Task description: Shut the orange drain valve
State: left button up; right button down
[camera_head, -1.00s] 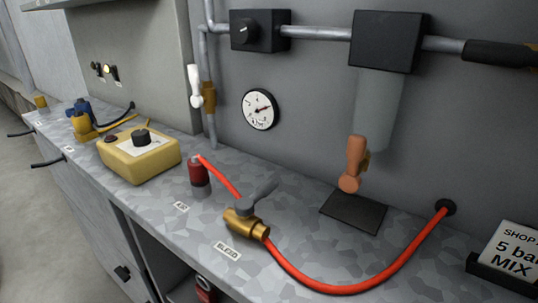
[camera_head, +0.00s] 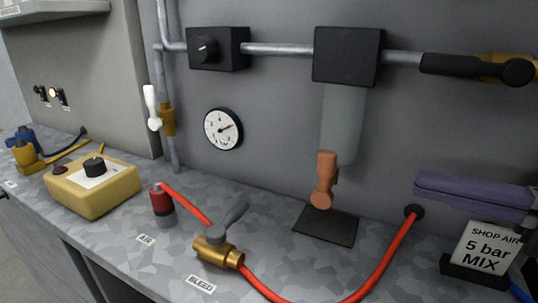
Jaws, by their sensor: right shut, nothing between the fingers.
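The orange drain valve (camera_head: 325,178) hangs under the translucent grey bowl (camera_head: 342,122) of the black filter housing on the wall. Its orange handle points down, with a slight tilt, and a bit of brass shows behind it. My right gripper (camera_head: 420,186), with long purple fingers, comes in from the right edge. It is shut and empty, to the right of the valve and apart from it. My left gripper is not in view.
A dark square pad (camera_head: 326,225) lies below the valve. A red hose (camera_head: 378,268) runs from a wall port to the brass bleed valve (camera_head: 219,251). A "SHOP AIR 5 bar MIX" sign (camera_head: 488,248) stands below my right gripper. A grey pipe crosses above.

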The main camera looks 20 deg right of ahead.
aim_at(336, 165)
jog(key=x, duration=0.8)
